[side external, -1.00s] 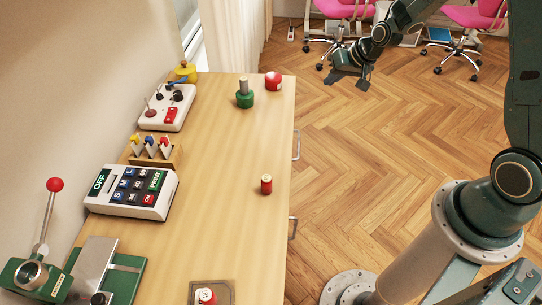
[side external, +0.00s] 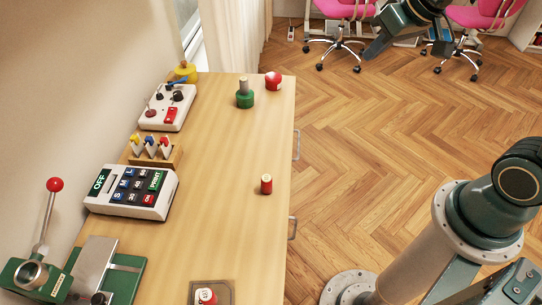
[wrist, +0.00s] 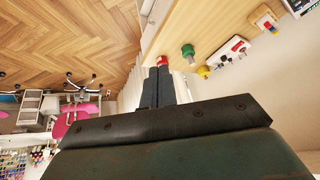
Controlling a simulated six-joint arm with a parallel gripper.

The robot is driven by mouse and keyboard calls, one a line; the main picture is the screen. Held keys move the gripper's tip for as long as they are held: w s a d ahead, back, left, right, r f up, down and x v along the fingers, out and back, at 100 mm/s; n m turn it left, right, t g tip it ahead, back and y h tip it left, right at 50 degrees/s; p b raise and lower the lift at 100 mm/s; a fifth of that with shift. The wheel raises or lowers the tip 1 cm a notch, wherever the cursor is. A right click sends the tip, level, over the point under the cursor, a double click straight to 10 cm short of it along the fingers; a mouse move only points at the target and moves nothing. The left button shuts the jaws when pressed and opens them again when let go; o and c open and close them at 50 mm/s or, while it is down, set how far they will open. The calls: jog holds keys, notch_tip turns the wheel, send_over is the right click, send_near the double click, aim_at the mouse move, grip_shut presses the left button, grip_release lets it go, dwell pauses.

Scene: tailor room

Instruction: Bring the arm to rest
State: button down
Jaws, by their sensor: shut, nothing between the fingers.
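My gripper (side external: 376,46) is at the top of the side view, out over the floor to the right of the table and near the pink chairs. It is held in the air, clear of the table. In the wrist view its two dark fingers (wrist: 158,88) lie side by side, shut and empty. Part of my arm is cut off by the top edge of the side view.
The wooden table (side external: 225,155) holds a keypad box (side external: 132,192), a switch box (side external: 167,107), a green piece (side external: 244,97), and red pieces (side external: 273,81) (side external: 266,184). A lever press (side external: 40,270) stands front left. Pink chairs (side external: 345,10) stand behind. The floor (side external: 390,130) is open.

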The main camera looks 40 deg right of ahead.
jog(key=s+a+r, duration=0.1)
jog(key=s+r, duration=0.1)
jog(key=s, duration=0.5)
jog(key=s+a+r+n, duration=0.1)
jog(key=s, duration=0.7)
jog(key=shift+r, duration=0.4)
